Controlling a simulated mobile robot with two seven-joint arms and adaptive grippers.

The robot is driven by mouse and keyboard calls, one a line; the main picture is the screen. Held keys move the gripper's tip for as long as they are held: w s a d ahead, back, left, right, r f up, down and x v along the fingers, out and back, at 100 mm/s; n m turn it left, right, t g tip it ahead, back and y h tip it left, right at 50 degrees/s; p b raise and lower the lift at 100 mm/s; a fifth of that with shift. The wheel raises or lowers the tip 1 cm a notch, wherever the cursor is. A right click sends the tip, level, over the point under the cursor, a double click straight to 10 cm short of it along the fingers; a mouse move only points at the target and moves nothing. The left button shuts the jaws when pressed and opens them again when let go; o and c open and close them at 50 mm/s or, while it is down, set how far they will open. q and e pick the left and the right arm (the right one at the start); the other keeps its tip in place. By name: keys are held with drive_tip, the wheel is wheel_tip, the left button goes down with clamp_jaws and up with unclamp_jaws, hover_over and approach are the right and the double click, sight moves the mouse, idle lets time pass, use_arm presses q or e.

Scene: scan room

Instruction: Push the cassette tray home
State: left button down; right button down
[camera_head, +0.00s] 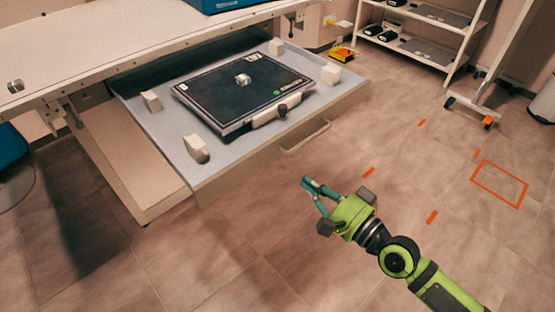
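The cassette tray (232,160) is a pale grey drawer pulled out from under the long table, at the upper middle of the head view. A handle (306,137) is on its front face. A black flat cassette (225,95) with a pale grip lies in it, between several white blocks. My green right gripper (307,184) is in front of the tray and below the handle in the picture, apart from both. Its teal fingers come together at the tips, with nothing between them. My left gripper is not in view.
The white tabletop (130,35) overhangs the tray's back, with a blue box (218,4) on it. A white shelf rack (412,45) on wheels stands at upper right. A yellow-orange item (342,54) lies behind the tray. The tiled floor in front is clear, with orange markings (499,183).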

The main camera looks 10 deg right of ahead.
sight(270, 153)
drive_tip(key=x, duration=1)
drive_tip(key=shift+w+a+p, duration=0.15)
drive_tip(key=shift+p, duration=0.2)
